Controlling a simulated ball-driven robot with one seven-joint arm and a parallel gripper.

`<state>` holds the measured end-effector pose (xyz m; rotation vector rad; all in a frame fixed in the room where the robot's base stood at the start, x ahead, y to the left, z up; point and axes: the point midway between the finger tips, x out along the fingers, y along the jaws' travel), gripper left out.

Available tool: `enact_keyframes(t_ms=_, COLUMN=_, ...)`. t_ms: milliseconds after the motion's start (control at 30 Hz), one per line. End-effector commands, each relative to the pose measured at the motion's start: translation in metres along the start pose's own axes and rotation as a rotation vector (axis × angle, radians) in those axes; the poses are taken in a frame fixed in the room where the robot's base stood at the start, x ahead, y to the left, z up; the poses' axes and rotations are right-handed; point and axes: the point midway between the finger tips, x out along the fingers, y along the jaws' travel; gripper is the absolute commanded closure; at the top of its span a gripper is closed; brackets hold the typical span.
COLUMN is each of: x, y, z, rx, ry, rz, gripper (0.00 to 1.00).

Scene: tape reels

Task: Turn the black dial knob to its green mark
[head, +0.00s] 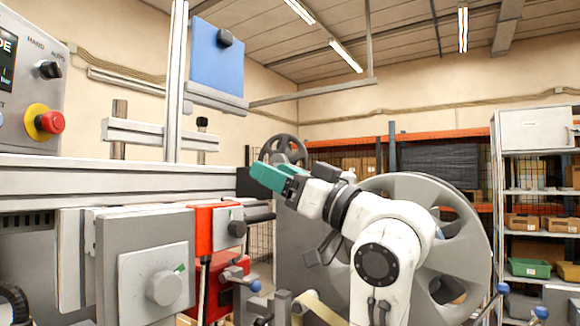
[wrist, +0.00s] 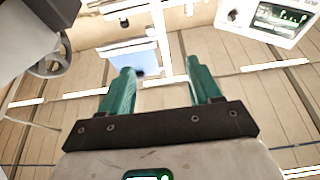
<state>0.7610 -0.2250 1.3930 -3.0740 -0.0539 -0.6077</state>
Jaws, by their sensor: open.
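Several dark knobs show in the head view, and I cannot tell for certain which is the dial knob. A green mark shows beside a grey knob (head: 164,287) on a grey plate at lower left. My gripper (head: 268,176) has teal fingers and is raised, apart from these knobs. In the wrist view its fingers (wrist: 159,82) are spread with nothing held between them.
A HAND/AUTO selector (head: 49,69) and a red emergency button (head: 50,122) are on the control box at left. A horizontal grey beam (head: 80,172) runs left of my gripper. A large grey reel (head: 440,195) stands behind my arm. Shelves (head: 505,180) are at far right.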

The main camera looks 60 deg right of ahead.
Motion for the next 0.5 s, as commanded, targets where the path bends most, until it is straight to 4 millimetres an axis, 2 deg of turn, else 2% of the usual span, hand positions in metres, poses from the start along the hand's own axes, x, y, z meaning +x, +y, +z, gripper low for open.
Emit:
enact_keyframes(t_ms=200, x=-0.017, y=-0.008, z=-0.019, rx=-0.002, ry=0.002, rz=0.0, gripper=0.37)
enact_keyframes(t_ms=500, x=-0.021, y=-0.009, z=-0.022, rx=0.0, ry=0.0, rz=0.001, gripper=0.37)
